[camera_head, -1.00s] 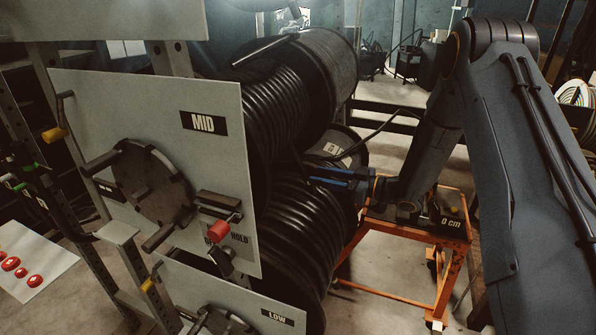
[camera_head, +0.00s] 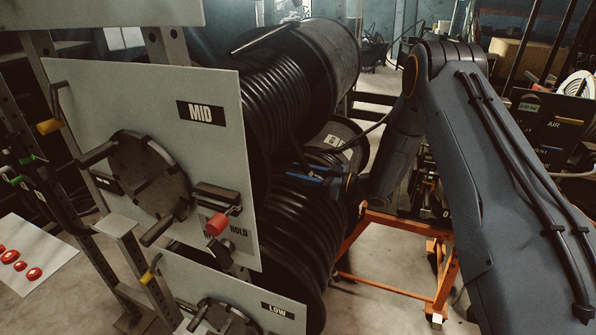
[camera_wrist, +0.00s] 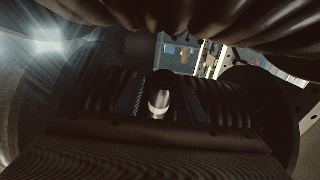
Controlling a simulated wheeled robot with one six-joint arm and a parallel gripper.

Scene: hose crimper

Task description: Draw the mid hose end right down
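The MID reel carries black hose (camera_head: 275,95) in many turns behind the panel marked MID (camera_head: 201,113). My gripper (camera_head: 298,172), with blue fingers, points left into the gap between the MID reel and the LOW reel's hose turns (camera_head: 295,225). In the wrist view, a short dark piece with a pale metallic end (camera_wrist: 158,103) shows between my fingers, in front of dark hose turns. It looks like a hose end, but I cannot tell whether the fingers touch it. The fingertips are partly hidden in shadow.
The panel has a crank wheel (camera_head: 150,175) and a red-knobbed lever (camera_head: 217,223) near the HOLD label. An orange trolley (camera_head: 395,285) stands below my arm. A thin dark line runs from beside the lower reel up to the right.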

